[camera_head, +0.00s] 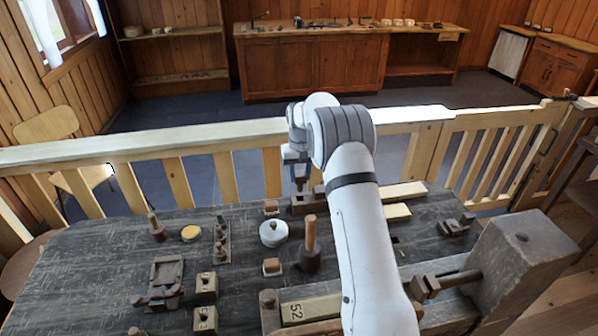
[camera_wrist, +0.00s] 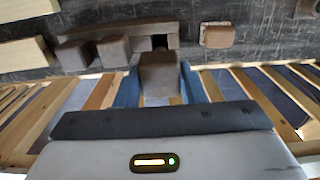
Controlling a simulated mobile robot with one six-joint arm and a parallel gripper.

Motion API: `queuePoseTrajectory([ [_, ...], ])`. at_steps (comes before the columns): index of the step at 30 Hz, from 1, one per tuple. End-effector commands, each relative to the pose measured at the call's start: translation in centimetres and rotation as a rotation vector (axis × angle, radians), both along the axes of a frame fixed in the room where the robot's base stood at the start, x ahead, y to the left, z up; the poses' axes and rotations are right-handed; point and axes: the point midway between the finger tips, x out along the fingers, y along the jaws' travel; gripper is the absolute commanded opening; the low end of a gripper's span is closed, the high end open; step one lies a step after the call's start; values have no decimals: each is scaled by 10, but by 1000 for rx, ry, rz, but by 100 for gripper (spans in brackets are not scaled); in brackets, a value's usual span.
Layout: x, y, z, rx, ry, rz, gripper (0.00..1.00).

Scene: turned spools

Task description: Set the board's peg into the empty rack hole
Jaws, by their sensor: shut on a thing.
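My gripper (camera_wrist: 159,84) has its blue fingers shut on a grey-brown squarish peg (camera_wrist: 160,70). In the head view my gripper (camera_head: 300,181) hangs over the left end of the rack, partly screened by my arm. The rack (camera_wrist: 145,30) is a long dark wooden strip, also seen in the head view (camera_head: 303,207). Two similar pegs (camera_wrist: 78,55) (camera_wrist: 115,51) stand in it. A dark square hole (camera_wrist: 160,42) shows just above the held peg in the wrist view. The peg's lower end is hidden, so contact with the rack cannot be told.
A small brown-topped block (camera_wrist: 217,36) lies close beside the rack's end. Pale wooden bars (camera_head: 404,190) lie to its right. A round lidded pot (camera_head: 273,233) and an upright wooden-handled tool (camera_head: 310,245) stand in front. A railing (camera_head: 230,140) runs behind the table.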

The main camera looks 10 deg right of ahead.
Motion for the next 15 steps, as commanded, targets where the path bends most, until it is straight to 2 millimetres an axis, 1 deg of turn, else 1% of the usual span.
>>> queuePoseTrajectory([
  [1, 0, 0, -7, 0, 1, 0, 14],
  [15, 0, -1, -44, 0, 0, -1, 14],
])
